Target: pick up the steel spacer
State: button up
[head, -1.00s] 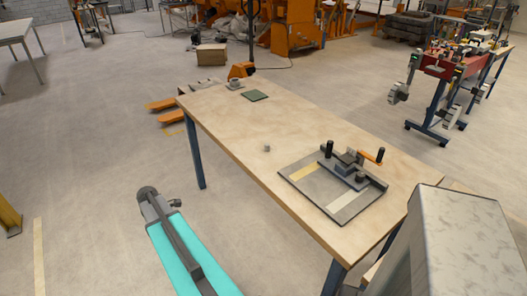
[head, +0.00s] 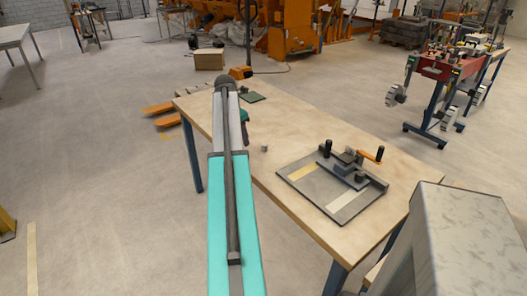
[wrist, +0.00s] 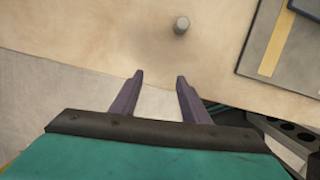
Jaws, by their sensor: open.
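The steel spacer (head: 264,148) is a small grey cylinder standing on the wooden table (head: 330,225), left of the fixture plate. In the wrist view the spacer (wrist: 181,25) is near the top, ahead of the fingertips and slightly right of the middle of the gap. My gripper (wrist: 160,76) is open and empty, with its two dark fingers apart over the table's edge. In the head view my arm reaches up over the table's left side, and the gripper is mostly hidden behind it.
A grey fixture plate (head: 297,184) with a clamp and an orange-handled crank (head: 372,154) lies right of the spacer. A green pad (head: 252,97) lies at the table's far end. The table top around the spacer is clear.

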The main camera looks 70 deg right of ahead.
jog(key=s+d+r+n, duration=0.1)
jog(key=s+d+r, duration=0.3)
jog(key=s+r, duration=0.2)
jog(key=shift+d+h, duration=0.2)
jog(key=shift+h, duration=0.1)
jog(key=shift+f, duration=0.1)
send_over(264, 145)
jog(key=a, duration=0.2)
jog(key=f, duration=0.7)
jog(key=shift+w+d+f+p, duration=0.1)
jog(key=shift+w+f+p, duration=0.2)
jog(key=shift+w+f, duration=0.1)
jog(key=shift+f, duration=0.15)
jog(key=shift+d+f, duration=0.1)
jog(key=shift+p+x, duration=0.6)
jog(key=shift+x, duration=1.9)
jog(key=shift+s, duration=0.1)
grip_shut()
